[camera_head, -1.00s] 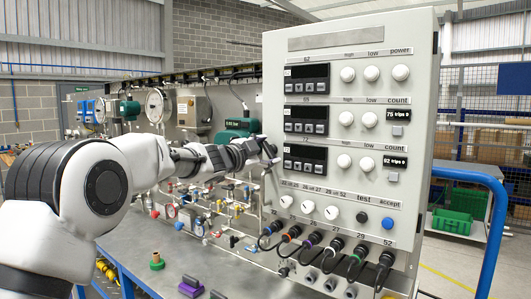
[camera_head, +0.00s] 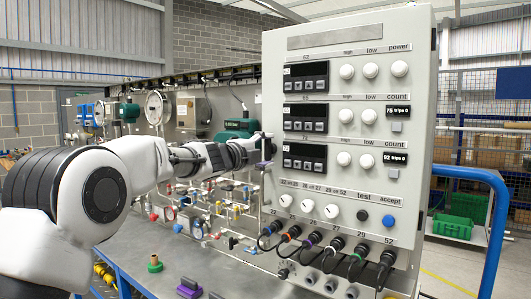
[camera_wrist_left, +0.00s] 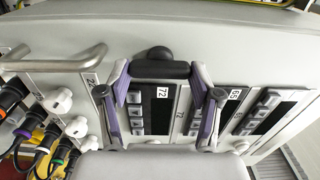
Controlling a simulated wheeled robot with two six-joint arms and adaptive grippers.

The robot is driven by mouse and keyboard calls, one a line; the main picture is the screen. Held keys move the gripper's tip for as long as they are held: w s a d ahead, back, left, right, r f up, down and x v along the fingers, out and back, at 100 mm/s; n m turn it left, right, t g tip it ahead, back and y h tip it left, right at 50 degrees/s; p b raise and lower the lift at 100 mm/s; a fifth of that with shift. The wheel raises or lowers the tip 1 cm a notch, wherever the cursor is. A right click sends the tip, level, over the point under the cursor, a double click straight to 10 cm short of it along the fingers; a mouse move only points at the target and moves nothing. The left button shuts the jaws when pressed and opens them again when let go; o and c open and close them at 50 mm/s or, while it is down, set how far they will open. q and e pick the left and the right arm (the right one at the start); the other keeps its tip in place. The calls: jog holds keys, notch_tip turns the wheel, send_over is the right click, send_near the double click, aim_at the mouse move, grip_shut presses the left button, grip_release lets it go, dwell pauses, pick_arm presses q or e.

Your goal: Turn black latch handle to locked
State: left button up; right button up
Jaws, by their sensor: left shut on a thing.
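The black latch handle (camera_wrist_left: 155,70) is on the side face of the grey gauge cabinet (camera_wrist_left: 50,25) in the left wrist view. It lies crosswise in that picture, with a rounded hub at its middle. My left gripper (camera_wrist_left: 160,82) has its purple-padded fingers at the two ends of the handle and is shut on it. In the head view my left gripper (camera_head: 263,148) is at the left edge of the cabinet (camera_head: 350,35), and the handle is hidden there.
A metal bar handle (camera_wrist_left: 75,60) stands out from the cabinet beside the latch. Black plugs and cables (camera_head: 310,245) hang below the dials.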

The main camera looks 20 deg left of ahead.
pick_arm(q)
jog(key=shift+r, duration=0.15)
jog(key=o, duration=0.9)
jog(key=shift+o, duration=1.2)
jog(key=shift+w, duration=0.15)
jog(key=v, duration=1.2)
jog(key=shift+f, duration=0.2)
